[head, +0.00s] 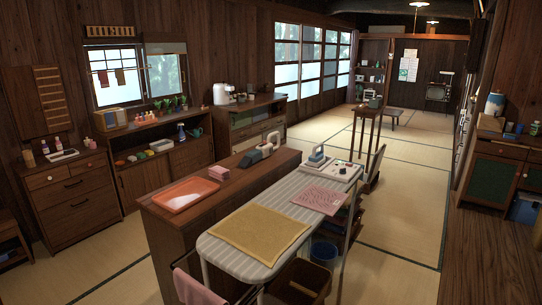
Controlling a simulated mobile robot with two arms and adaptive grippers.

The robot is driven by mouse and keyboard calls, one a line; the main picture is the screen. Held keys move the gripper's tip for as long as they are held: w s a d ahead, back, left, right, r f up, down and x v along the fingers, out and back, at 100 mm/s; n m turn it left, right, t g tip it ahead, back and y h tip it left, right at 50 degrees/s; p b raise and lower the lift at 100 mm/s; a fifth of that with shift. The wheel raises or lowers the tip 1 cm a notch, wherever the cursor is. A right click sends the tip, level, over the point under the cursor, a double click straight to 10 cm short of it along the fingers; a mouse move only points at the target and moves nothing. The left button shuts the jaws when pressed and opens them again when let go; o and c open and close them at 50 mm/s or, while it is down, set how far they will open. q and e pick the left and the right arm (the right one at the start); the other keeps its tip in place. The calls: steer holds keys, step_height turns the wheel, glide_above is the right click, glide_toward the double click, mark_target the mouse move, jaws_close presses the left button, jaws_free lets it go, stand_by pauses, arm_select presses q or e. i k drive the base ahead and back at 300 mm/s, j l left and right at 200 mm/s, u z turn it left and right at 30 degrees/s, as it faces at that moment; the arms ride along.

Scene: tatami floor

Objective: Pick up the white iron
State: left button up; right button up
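A small iron-shaped thing (318,157), pale with blue parts, stands at the far end of the ironing board (222,251). It is small in the head view, and I cannot tell if it is the white iron. A dark grey and white appliance (262,150) with a pale raised part lies on the brown wooden counter (225,192) to its left. Its exact kind is unclear. Neither of my grippers is in view.
A yellow cloth (260,232) and a pink patterned cloth (321,200) lie on the board. A control panel (340,171) sits beside the iron-shaped thing. An orange tray (185,195) and pink box (219,172) are on the counter. Tatami floor (400,215) is open at right.

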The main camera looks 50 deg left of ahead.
mark_target(317, 159)
steer(key=u, duration=1.5)
steer(key=i+l+u, duration=0.2)
steer(key=u, duration=0.2)
steer(key=i+l+u, duration=0.15)
steer(key=u, duration=0.25)
steer(key=i+l+u, duration=0.1)
steer(key=l+u, duration=0.3)
steer(key=i+l+u, duration=0.15)
steer(key=l, duration=0.5)
steer(key=i+l+u, duration=0.1)
steer(key=l, duration=0.6)
steer(key=i+l+u, duration=0.15)
steer(key=l, duration=0.55)
steer(key=l+u, duration=0.15)
steer(key=l, duration=0.55)
